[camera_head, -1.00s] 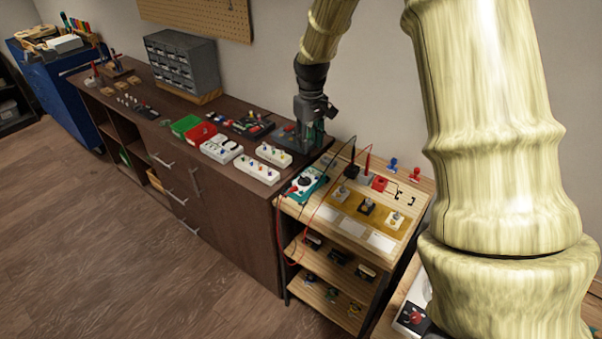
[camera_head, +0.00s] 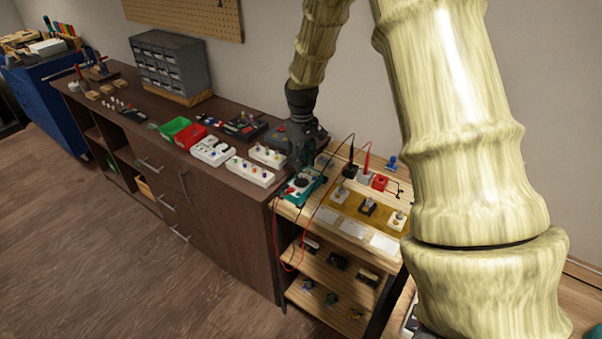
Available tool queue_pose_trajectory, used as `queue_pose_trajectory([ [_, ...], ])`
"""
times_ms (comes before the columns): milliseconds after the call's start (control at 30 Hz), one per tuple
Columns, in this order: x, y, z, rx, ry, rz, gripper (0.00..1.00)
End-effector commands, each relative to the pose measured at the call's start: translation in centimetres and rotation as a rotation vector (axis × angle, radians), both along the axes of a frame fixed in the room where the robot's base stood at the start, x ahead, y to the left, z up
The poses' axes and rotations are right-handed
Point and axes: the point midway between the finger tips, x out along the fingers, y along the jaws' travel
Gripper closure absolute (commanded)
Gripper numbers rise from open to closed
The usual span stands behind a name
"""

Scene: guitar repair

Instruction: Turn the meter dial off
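The meter (camera_head: 308,190) is a teal-cased instrument with a pale face and a round dark dial (camera_head: 302,182). My gripper (camera_head: 300,166) is dark and points down at the meter's far end, close over the dial area. It is small and dark here, so I cannot tell whether its fingers are open or shut, or whether they touch the dial. The dial's exact setting is too small to read.
Red and black leads (camera_head: 277,235) loop from the meter over the workstation's front edge. Black, white and red blocks (camera_head: 380,183) stand to its right. White switch boxes (camera_head: 250,171) and red and green bins (camera_head: 190,135) sit on the dark cabinet to the left.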

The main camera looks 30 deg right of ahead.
Motion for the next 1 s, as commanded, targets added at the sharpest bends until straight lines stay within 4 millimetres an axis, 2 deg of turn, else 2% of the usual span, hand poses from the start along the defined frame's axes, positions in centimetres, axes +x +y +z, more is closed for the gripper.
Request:
queue_pose_trajectory([
  [300, 0.0, 0.1, -3.9, 0.0, 0.001, 0.001, 0.68],
  [500, 0.1, 0.2, -5.7, 0.0, 0.001, 0.002, 0.68],
  [967, 0.1, 0.2, -6.6, 0.0, -0.001, 0.003, 0.68],
  [1000, 0.1, 0.2, -6.6, 0.0, -0.001, 0.003, 0.71],
])
